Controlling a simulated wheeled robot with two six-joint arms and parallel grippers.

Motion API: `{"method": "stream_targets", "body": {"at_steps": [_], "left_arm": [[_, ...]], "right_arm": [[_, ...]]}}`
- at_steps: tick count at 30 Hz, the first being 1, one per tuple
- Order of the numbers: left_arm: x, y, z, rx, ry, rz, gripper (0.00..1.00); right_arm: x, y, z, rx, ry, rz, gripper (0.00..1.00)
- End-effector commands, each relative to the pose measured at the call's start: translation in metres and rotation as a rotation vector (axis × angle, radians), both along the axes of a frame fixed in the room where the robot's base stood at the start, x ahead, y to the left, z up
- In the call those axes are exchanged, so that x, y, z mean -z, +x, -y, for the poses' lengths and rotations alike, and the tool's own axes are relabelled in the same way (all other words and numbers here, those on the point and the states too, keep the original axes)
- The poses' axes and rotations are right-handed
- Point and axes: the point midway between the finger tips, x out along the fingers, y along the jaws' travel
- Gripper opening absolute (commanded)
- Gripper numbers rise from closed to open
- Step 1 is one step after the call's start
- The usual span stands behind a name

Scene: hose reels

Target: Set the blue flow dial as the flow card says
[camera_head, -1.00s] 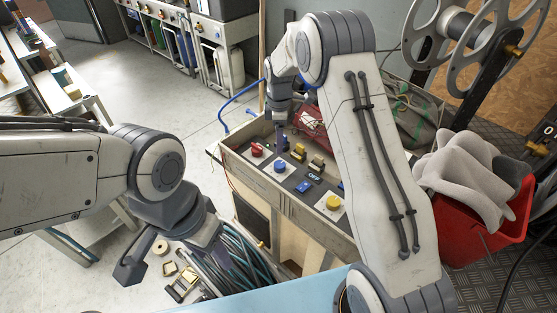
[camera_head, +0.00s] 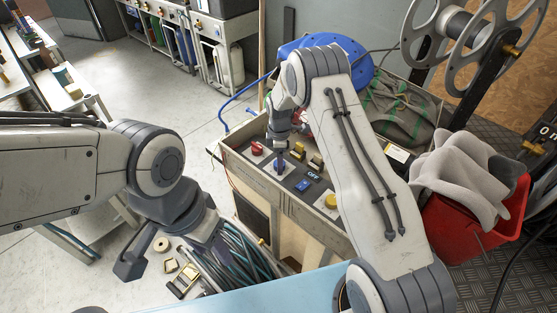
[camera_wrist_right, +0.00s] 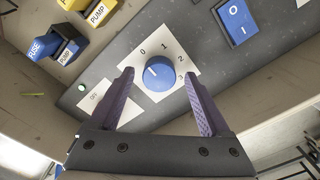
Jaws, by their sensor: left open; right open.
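The blue flow dial (camera_wrist_right: 161,80) sits on a white plate marked 0, 1, 2 and 3 in the right wrist view. Its white pointer line is toward the 0 side. My right gripper (camera_wrist_right: 160,74) is open, with its purple fingers on either side of the dial; I cannot tell whether they touch it. In the head view my right gripper (camera_head: 280,158) points down over the dial and largely covers it. My left gripper (camera_head: 178,258) is open and empty at the lower left, near coiled hose. I cannot make out a readable flow card.
A red bucket (camera_head: 470,225) with grey cloth stands at right. A hose reel (camera_head: 470,35) is behind.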

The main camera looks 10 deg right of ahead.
Motion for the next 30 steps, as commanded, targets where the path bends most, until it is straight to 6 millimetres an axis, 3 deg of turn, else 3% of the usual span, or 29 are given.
{"method": "stream_targets", "body": {"at_steps": [2, 8, 20, 30], "left_arm": [[0.0001, 0.0, 0.0, 0.0, 0.0, 0.0, 0.5], [0.0, 0.0, 0.0, 0.0, 0.0, 0.0, 0.5], [0.0025, 0.0, 0.0, 0.0, 0.0, 0.0, 0.5], [0.0096, 0.0, 0.0, 0.0, 0.0, 0.0, 0.5]], "right_arm": [[-0.0002, 0.0001, -0.0001, 0.0, 0.0, 0.0, 0.77], [-0.0004, 0.0, -0.0004, 0.0, 0.0, 0.0, 0.0], [0.0002, -0.001, -0.0018, 0.067, 0.001, -0.004, 0.0], [0.0005, -0.0012, -0.0016, 0.326, 0.001, -0.005, 0.0]]}}
